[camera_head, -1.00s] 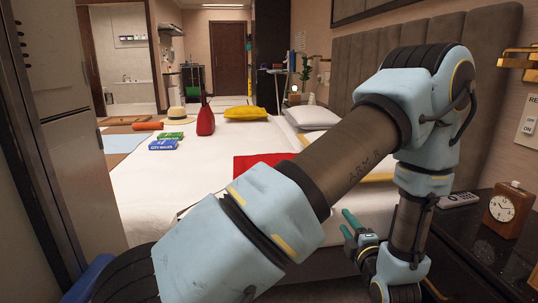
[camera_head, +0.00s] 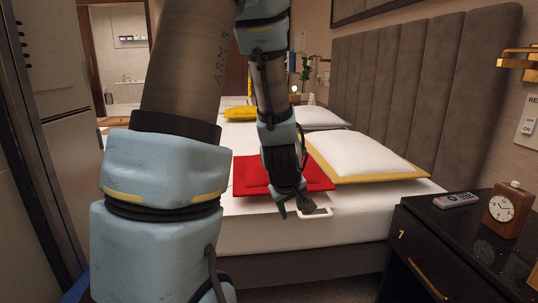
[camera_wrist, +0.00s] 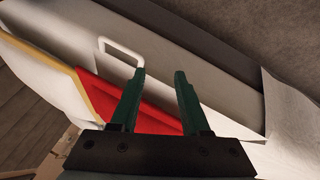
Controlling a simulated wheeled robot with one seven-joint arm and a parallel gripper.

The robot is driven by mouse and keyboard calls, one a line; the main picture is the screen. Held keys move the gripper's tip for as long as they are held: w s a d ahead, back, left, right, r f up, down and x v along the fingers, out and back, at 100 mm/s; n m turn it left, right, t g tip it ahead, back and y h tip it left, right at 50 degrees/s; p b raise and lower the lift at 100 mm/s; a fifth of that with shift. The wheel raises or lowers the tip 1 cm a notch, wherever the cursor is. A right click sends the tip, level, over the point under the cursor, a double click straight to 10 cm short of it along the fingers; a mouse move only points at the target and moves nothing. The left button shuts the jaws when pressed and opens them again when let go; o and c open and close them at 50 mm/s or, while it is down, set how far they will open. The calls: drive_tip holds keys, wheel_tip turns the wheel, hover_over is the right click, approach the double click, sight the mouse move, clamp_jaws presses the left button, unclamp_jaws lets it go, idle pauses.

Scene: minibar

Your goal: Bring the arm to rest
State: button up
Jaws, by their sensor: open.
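My arm rises from the bottom left of the head view and folds down over the bed's near side. My gripper (camera_head: 293,208) hangs at its end, pointing down, over the near edge of the white bed (camera_head: 350,222), in front of a red cloth (camera_head: 250,177). In the wrist view my gripper (camera_wrist: 160,82) shows two green fingers spread apart with nothing between them. A white loop-shaped handle (camera_wrist: 122,50) lies just beyond the fingertips. It also shows beside my gripper in the head view (camera_head: 322,215); I cannot tell what it belongs to.
A white pillow on a yellow one (camera_head: 365,155) lies right of my arm. A dark nightstand (camera_head: 425,235) at the right holds a remote (camera_head: 457,200) and a wooden clock (camera_head: 508,210). A tall cabinet stands at the left. The floor between bed and nightstand is open.

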drive_tip(key=s+a+r+m+g+y, duration=0.1)
drive_tip(key=s+a+r+m+g, duration=0.15)
drive_tip(key=s+a, duration=0.35)
drive_tip(key=s+a+r+m+g+y, duration=0.1)
drive_tip(key=s+a+r+m+g, duration=0.1)
drive_tip(key=s+a+m, duration=0.4)
wheel_tip(320, 180, up, 25)
drive_tip(key=w+n+p, duration=0.1)
drive_tip(key=n+p, duration=0.1)
drive_tip(key=p, duration=2.4)
drive_tip(key=shift+w+a, duration=0.25)
drive_tip(key=shift+r+n, duration=0.1)
drive_tip(key=shift+n, duration=0.15)
